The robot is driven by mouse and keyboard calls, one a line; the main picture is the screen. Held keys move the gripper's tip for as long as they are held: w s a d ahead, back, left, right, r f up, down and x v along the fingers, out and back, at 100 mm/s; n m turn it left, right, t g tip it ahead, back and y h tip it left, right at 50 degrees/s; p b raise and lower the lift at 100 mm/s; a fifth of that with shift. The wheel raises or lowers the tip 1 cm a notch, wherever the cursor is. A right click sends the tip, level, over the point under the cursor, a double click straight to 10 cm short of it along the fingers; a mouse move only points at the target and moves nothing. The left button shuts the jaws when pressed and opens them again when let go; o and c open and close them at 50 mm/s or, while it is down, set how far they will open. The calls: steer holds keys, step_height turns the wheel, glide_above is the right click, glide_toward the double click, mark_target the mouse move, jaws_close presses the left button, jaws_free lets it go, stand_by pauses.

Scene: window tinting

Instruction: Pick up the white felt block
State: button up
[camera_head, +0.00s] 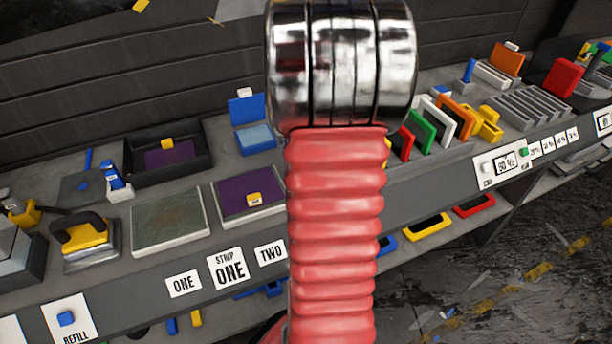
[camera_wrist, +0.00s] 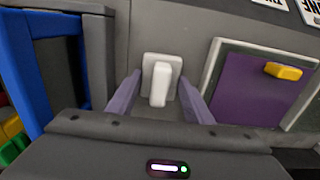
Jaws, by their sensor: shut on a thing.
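The white felt block (camera_wrist: 162,65) shows in the wrist view as a pale square plate with a white upright grip (camera_wrist: 160,84) on its near side. My gripper (camera_wrist: 159,79) has one grey-purple finger on either side of it and is shut on the block. Whether the block touches the grey surface below cannot be told. In the head view my red ribbed arm and chrome joint stand in front, and I cannot make out the gripper or this block there.
In the wrist view a purple panel (camera_wrist: 246,94) with a yellow block (camera_wrist: 284,71) lies close on the right, and a blue frame (camera_wrist: 20,70) stands on the left. In the head view the grey bench (camera_head: 425,185) is crowded with trays, pads and colored cards.

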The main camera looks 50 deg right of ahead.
steer(key=shift+r, duration=0.1)
steer(key=shift+c, duration=0.3)
step_height(320, 180, up, 10)
steer(key=shift+f, duration=0.1)
stand_by(0.6)
steer(key=o, duration=0.5)
steer(key=c, duration=0.3)
steer(key=shift+c, duration=0.2)
steer(key=shift+s, duration=0.1)
